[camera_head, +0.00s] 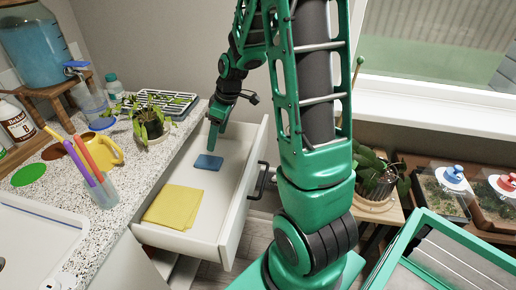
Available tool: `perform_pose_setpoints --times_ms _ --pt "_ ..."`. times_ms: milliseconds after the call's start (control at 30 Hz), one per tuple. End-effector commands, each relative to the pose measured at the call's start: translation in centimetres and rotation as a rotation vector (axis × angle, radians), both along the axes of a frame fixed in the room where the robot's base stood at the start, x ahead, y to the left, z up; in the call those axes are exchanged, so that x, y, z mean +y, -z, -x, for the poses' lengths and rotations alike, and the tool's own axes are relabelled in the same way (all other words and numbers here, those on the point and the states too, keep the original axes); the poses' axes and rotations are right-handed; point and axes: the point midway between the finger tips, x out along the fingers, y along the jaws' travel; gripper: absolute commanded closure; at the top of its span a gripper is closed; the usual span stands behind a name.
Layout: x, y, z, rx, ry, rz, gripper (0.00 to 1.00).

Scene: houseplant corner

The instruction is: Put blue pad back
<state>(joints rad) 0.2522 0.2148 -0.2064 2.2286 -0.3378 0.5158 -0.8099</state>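A small blue pad (208,162) lies flat on the floor of the open white drawer (190,236), towards the drawer's far part. My gripper (212,146) points down over the drawer, with its green fingertips just behind and above the pad in the picture. I cannot tell whether the fingertips touch the pad or whether they are apart. A folded yellow cloth (174,206) lies in the nearer part of the same drawer, apart from the pad.
The speckled counter (118,192) left of the drawer holds a potted plant (150,122), a yellow mug (103,152), a cup of markers (100,188) and a spray bottle (90,98). A plant (378,178) and seedling trays stand at right. Bare drawer floor surrounds the pad.

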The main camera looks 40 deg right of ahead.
Motion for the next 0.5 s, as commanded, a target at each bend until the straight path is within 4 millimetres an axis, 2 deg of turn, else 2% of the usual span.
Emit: perform_pose_setpoints --times_ms 167,300,500 --pt "-0.5 -3.1 4.6 0.054 0.163 0.014 0.29" --pt "-0.9 -5.6 10.1 0.119 0.361 0.023 0.29" --pt "-0.9 -8.2 18.3 0.2 0.661 0.024 0.29"
